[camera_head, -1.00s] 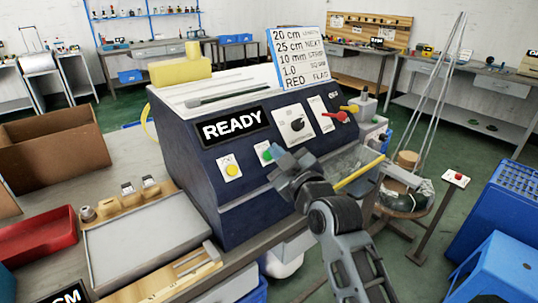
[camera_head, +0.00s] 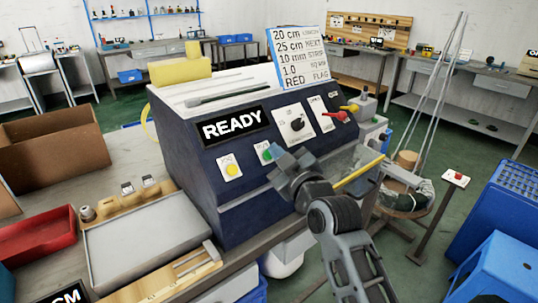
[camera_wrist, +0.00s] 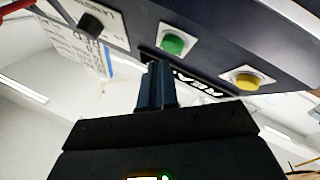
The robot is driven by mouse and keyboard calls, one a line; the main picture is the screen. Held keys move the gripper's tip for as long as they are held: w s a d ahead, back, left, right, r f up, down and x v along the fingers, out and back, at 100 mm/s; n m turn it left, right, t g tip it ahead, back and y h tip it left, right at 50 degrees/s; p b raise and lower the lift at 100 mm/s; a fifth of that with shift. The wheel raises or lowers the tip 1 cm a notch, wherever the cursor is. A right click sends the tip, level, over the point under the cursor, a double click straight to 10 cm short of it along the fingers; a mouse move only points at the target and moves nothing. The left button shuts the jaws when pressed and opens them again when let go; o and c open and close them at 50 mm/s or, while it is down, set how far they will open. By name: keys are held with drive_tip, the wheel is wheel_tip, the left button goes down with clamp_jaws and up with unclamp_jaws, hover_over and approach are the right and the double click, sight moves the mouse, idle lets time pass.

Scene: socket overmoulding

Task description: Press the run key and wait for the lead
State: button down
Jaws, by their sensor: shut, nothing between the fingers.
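The dark blue machine (camera_head: 240,185) stands on the bench with a display (camera_head: 231,126) reading READY. A green key (camera_head: 266,154) and a yellow key (camera_head: 232,170) sit on its front panel. In the wrist view the green key (camera_wrist: 172,43) is just beyond my fingertips and the yellow key (camera_wrist: 246,81) is to the right. My gripper (camera_head: 280,160) is shut and empty, in front of the panel close to the green key, which it partly borders in the head view. It also shows in the wrist view (camera_wrist: 154,68). I cannot tell whether it touches the key.
A card (camera_head: 300,56) listing 20 cm, 25 cm, 10 mm, 1.0 and RED stands on the machine. A black dial (camera_head: 296,124) and a red lever (camera_head: 342,116) are to the right. A grey tray (camera_head: 145,235) and red bin (camera_head: 38,240) lie left. A yellow lead (camera_head: 358,173) sticks out at right.

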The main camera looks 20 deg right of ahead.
drive_tip(key=shift+w+f, duration=0.25)
